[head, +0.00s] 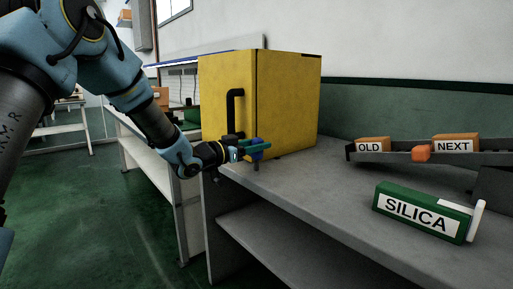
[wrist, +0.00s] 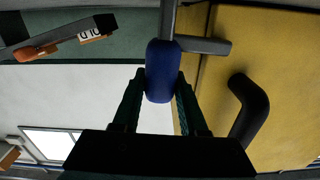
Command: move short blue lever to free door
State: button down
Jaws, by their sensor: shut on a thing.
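The short blue lever (head: 257,150) stands at the lower front of the yellow cabinet (head: 288,100), by the bench edge. In the wrist view the blue lever (wrist: 160,72) is upright between the two dark fingers. My gripper (head: 252,149) is shut on it, one finger on each side; it also shows in the wrist view (wrist: 160,95). The cabinet's door looks closed. Its black handle (head: 233,108) is above my gripper, and the handle (wrist: 247,108) is to the right in the wrist view. The lever's base is partly hidden.
The grey bench (head: 330,195) has free room right of the cabinet. A green SILICA box (head: 418,211) lies on it. Orange boxes labelled OLD (head: 371,146) and NEXT (head: 455,144) sit on a grey rack at the right.

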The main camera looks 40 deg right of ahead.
jog(key=s+m+b, duration=0.1)
jog(key=m+b, duration=0.1)
jog(key=s+f+m+b, duration=0.1)
jog(key=s+b, duration=0.1)
jog(key=b, duration=0.1)
jog(key=shift+a+f+m, duration=0.1)
jog(key=shift+f+m, duration=0.05)
jog(key=shift+m, duration=0.25)
jog(key=m+b, duration=0.1)
jog(key=b, duration=0.1)
jog(key=s+f+m+b, duration=0.1)
jog(key=m+b, duration=0.1)
jog(key=s+m+b, duration=0.1)
jog(key=b, duration=0.1)
jog(key=shift+s+a+f+b, duration=0.1)
jog(key=shift+s+f+b, duration=0.15)
jog(key=shift+b, duration=0.1)
jog(key=shift+c, duration=2.2)
grip_release()
jog(key=shift+r, duration=0.1)
jog(key=a+p, duration=0.1)
jog(key=a, duration=0.9)
jog(key=shift+w+a, duration=0.3)
jog(key=shift+a, duration=0.1)
